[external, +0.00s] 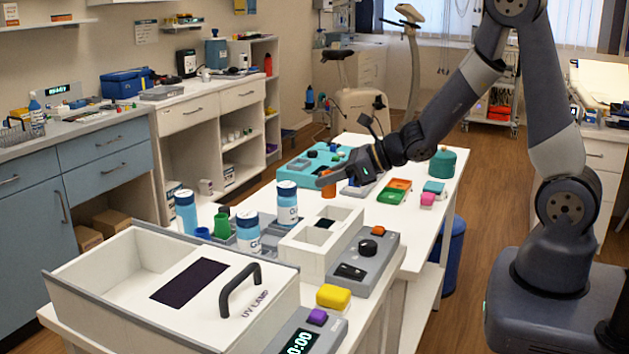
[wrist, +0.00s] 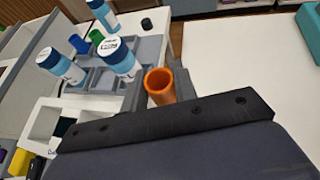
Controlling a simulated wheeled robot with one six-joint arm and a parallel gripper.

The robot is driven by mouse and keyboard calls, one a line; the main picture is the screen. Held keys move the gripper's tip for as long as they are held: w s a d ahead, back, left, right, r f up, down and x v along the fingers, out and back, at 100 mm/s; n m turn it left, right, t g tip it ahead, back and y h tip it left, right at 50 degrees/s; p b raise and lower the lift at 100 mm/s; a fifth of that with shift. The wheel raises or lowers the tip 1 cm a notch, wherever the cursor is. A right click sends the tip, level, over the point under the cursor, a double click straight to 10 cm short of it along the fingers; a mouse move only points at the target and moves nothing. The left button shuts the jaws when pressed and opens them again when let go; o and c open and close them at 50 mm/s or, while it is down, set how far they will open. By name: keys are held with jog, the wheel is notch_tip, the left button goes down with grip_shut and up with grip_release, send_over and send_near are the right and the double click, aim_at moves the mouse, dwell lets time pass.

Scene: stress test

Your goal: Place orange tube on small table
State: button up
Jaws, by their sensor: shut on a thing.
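The orange tube (external: 328,190) is upright below my gripper's tips in the external view. In the wrist view the tube (wrist: 163,85) shows its open round top between the two grey fingers. My gripper (external: 326,181) is shut on it, and it also shows in the wrist view (wrist: 160,88). A white table (external: 428,222) lies under and to the right of the gripper; its bare white top (wrist: 235,65) fills the right of the wrist view. I cannot tell whether the tube's bottom touches anything.
Blue-and-white bottles (external: 287,203) and a green tube (external: 222,224) stand in a grey rack left of my gripper. A white box (external: 318,245) is in front.

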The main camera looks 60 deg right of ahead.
jog(key=d+f+m+h, duration=0.2)
jog(key=d+m+h, duration=0.1)
jog(key=d, duration=1.1)
jog(key=d+f+m+h, duration=0.2)
jog(key=d+h, duration=0.1)
jog(key=d, duration=1.1)
jog(key=shift+s+d+f, duration=0.1)
jog(key=shift+s+f, duration=0.05)
jog(key=shift+f, duration=2.2)
jog(key=shift+s+f, duration=0.15)
jog(key=shift+f, duration=2.15)
jog(key=shift+f, duration=0.2)
jog(key=o, duration=0.9)
jog(key=shift+o, duration=0.2)
jog(key=shift+r, duration=0.1)
